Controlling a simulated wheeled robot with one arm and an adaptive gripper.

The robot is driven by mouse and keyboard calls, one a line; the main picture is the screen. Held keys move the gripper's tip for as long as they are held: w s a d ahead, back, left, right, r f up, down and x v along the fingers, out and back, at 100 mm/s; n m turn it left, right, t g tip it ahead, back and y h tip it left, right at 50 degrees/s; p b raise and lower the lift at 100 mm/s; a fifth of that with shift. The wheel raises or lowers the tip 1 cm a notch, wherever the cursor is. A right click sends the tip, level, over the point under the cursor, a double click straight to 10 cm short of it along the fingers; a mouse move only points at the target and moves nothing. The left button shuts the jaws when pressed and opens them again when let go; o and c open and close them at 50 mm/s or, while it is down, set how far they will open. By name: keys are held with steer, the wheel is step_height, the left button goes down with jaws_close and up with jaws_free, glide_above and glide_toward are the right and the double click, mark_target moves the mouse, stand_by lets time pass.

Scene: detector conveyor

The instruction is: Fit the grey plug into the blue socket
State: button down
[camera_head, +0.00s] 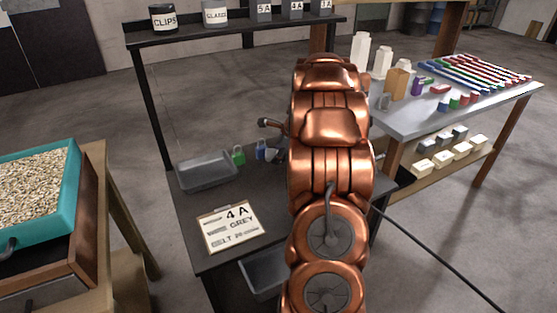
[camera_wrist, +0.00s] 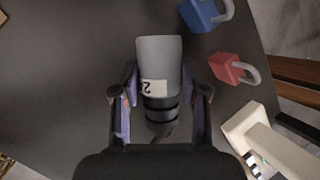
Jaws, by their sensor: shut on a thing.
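In the wrist view my gripper (camera_wrist: 160,95) is shut on a grey plug (camera_wrist: 160,58). The plug has a wide pale grey body, a white label marked 2 and a black ribbed neck with a cable end toward my palm. One finger is on each side of it. The plug is over or on the dark table top; I cannot tell the gap. In the head view my copper arm hides my gripper and most of the plug. I cannot make out a blue socket in either view.
A blue padlock (camera_wrist: 203,12) and a red padlock (camera_wrist: 234,69) lie right of the plug. On the dark table, a grey tray (camera_head: 206,172), green padlock (camera_head: 238,155) and a 4A GREY card (camera_head: 232,227) lie left of my arm. A crowded grey table (camera_head: 412,127) stands right.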

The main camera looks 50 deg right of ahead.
steer(key=shift+f+p, duration=0.3)
steer(key=shift+f, duration=1.5)
steer(key=shift+f, duration=0.1)
steer(key=c, duration=0.6)
jaws_free()
